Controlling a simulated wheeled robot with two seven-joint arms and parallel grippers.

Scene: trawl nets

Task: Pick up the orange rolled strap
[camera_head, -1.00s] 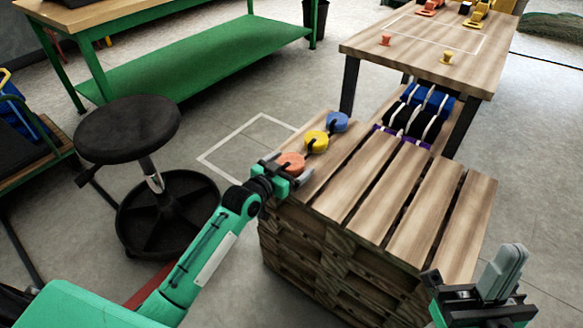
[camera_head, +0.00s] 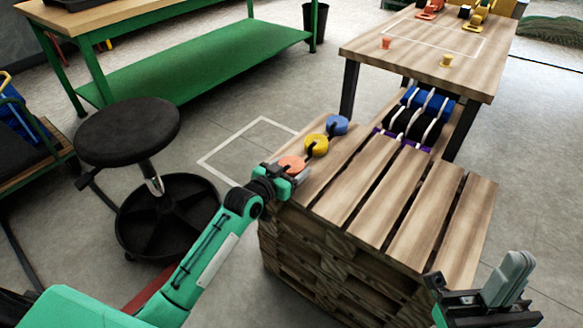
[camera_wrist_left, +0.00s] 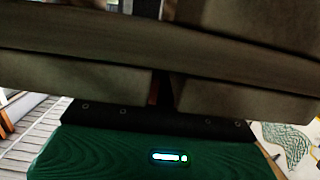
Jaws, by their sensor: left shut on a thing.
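The orange rolled strap (camera_head: 291,164) lies at the near left corner of the wooden pallet stack's top. My left gripper (camera_head: 287,168) is at this corner, shut on the orange strap. In the left wrist view the dark fingers fill the upper part, and only a thin orange-red sliver shows between them. I cannot tell whether the strap touches the boards. A yellow rolled strap (camera_head: 316,144) and a blue rolled strap (camera_head: 337,124) lie behind it in a row. My right gripper (camera_head: 500,282) is at the lower right, apart from the pallets; its finger gap is unclear.
The pallet stack (camera_head: 400,215) has bare slats to the right of the straps. Blue and black bundles (camera_head: 420,112) with white bands lie at its far end. A wooden table (camera_head: 400,55) stands behind. A black stool (camera_head: 128,130) stands left of my left arm.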

